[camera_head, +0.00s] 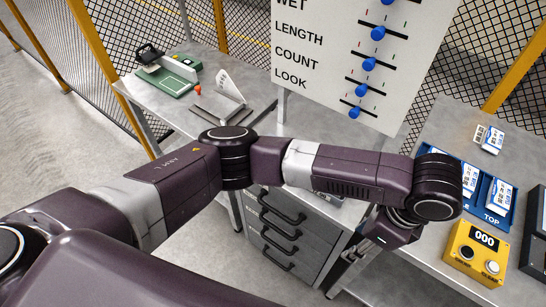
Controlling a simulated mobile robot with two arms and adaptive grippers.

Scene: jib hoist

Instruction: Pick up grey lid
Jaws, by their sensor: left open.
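I cannot make out a grey lid in this view; my own arm covers much of the middle bench. My left arm comes in from the left and reaches across to the right. Its gripper (347,267) hangs below the wrist, pointing down and left, in front of the grey drawer cabinet (262,212) and near the right bench's edge. The gripper is open, small and partly dark in the picture, with nothing visible between its fingers. My right gripper is not in view.
The right bench (422,254) holds a yellow box reading 000 (474,249) and a blue TOP tray (508,183) with white packets. A white board with blue sliders (338,45) stands behind. A green-based tool (165,78) sits on the left bench. Yellow-framed mesh fencing encloses the area.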

